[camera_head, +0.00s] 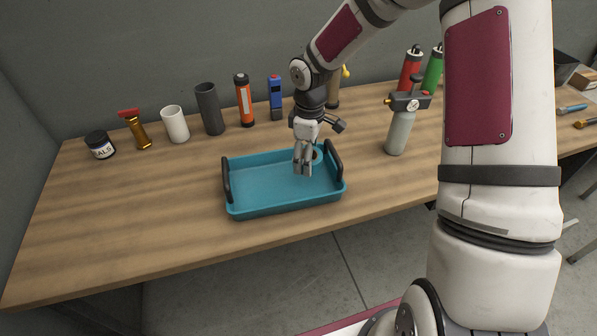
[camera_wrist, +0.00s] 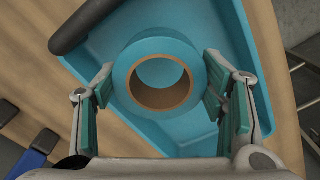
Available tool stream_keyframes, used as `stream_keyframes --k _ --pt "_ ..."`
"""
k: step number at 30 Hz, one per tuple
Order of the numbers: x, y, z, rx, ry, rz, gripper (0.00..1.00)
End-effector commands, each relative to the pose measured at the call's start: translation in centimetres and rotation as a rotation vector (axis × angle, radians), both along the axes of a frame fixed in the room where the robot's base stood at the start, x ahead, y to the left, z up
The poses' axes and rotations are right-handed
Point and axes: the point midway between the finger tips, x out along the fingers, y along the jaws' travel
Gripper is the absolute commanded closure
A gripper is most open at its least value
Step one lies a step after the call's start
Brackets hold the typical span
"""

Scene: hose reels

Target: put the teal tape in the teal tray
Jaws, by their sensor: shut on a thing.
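The teal tray (camera_head: 285,208) with dark handles at both ends lies on the wooden table. My gripper (camera_head: 303,172) is over the tray's right part, pointing down. In the wrist view, my gripper (camera_wrist: 160,82) is shut on the teal tape (camera_wrist: 126,72), a roll with a brown core, one finger on each side. The tape (camera_head: 318,155) is partly hidden by the fingers in the head view. The tray (camera_wrist: 212,25) shows behind and through the roll. I cannot tell whether the roll touches the tray floor.
Along the back stand a dark jar (camera_head: 100,145), a white cup (camera_head: 175,124), a grey cylinder (camera_head: 209,110), an orange tube (camera_head: 244,101) and a blue device (camera_head: 276,98). The table left of the tray is clear.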

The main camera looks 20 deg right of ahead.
Motion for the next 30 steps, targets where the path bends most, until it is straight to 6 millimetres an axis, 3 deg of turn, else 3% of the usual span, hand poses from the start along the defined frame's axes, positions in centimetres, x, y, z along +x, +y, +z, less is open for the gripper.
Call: stream_keyframes --k 3,8,16,27,28,30 --pt "-0.1 0.1 -1.7 0.001 0.002 0.003 0.64" --pt "0.0 0.0 -2.8 0.0 0.0 0.001 0.64" --pt "-0.1 0.1 -6.0 0.001 0.001 0.001 0.64" --pt "0.0 0.1 -6.5 0.0 0.0 0.001 0.64" --pt "0.0 0.1 -6.5 0.001 -0.001 0.001 0.33" --pt "0.0 0.1 -6.5 0.0 -0.001 0.001 0.17"
